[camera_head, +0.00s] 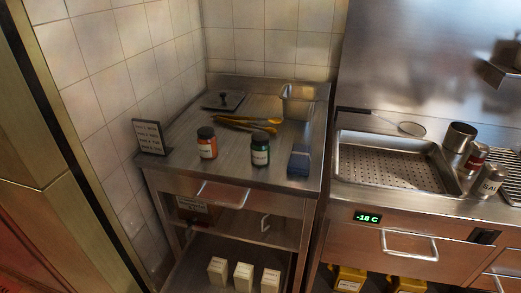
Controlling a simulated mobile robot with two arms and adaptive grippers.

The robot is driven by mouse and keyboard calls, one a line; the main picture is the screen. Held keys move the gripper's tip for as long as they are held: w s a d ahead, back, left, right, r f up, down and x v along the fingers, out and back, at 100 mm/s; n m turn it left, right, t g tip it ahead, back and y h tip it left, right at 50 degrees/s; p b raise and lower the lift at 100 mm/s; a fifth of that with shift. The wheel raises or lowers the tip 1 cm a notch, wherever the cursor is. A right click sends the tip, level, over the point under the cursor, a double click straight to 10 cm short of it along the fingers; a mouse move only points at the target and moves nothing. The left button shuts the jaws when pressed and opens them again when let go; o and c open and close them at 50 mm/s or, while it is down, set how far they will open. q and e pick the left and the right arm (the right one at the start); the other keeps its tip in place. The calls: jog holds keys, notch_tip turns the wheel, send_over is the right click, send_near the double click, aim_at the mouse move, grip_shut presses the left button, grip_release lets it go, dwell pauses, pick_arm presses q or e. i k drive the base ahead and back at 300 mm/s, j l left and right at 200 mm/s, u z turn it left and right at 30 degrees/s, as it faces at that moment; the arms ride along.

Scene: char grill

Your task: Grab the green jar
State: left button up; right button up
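The green jar (260,149) has a dark lid and a pale label. It stands upright near the front edge of a steel side table (235,176), right of the middle. An orange jar (207,143) with a dark lid stands to its left, apart from it. A folded blue cloth (299,160) lies to its right, with a small gap between. Neither of my grippers shows in this view.
Yellow-handled tongs (247,124) lie behind the jars. A steel container (299,102) and a flat press (223,101) stand farther back. A small sign (149,137) stands at the left corner. A perforated tray (391,162) sits in the counter at right.

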aim_at(259, 144)
jog(key=i+j+z, duration=0.25)
jog(key=j, duration=0.6)
jog(key=j+z, duration=0.25)
jog(key=j, duration=0.55)
